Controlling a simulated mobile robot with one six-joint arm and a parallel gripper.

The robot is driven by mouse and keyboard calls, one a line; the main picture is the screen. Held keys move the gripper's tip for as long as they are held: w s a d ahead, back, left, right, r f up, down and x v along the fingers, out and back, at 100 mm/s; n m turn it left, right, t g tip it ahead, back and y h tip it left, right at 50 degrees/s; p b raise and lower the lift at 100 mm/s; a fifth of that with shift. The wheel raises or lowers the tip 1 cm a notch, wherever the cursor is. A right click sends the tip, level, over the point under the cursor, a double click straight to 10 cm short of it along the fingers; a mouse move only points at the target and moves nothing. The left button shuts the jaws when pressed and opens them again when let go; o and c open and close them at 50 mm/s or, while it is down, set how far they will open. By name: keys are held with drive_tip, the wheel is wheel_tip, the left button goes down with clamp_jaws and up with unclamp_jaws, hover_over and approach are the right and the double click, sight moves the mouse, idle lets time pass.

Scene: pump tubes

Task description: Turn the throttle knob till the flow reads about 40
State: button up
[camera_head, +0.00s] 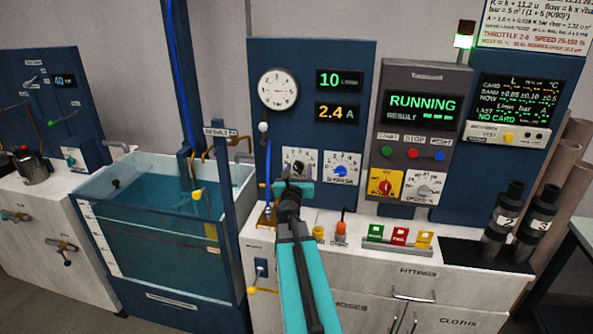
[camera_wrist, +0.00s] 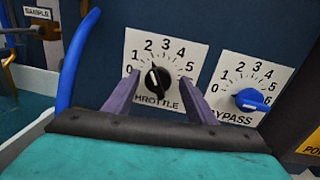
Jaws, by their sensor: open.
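The throttle plate (camera_head: 308,157) also shows in the head view, partly hidden by my arm. My gripper (camera_wrist: 160,92) is open, its two purple fingers on either side of the knob's lower part; I cannot tell whether they touch it. In the head view my gripper (camera_head: 296,184) is in front of the throttle. The green display (camera_head: 340,79) above reads 10, with a small unit label.
The blue bypass knob (camera_wrist: 249,99) is close on the right. A blue tube (camera_wrist: 77,60) runs close on the left. A water tank (camera_head: 160,215) stands left.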

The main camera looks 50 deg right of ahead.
drive_tip(key=shift+w+a, duration=0.15)
drive_tip(key=c, duration=1)
drive_tip(key=shift+c, duration=0.2)
drive_tip(key=shift+f, duration=0.15)
drive_tip(key=shift+f+b, duration=0.1)
drive_tip(key=shift+b, duration=0.35)
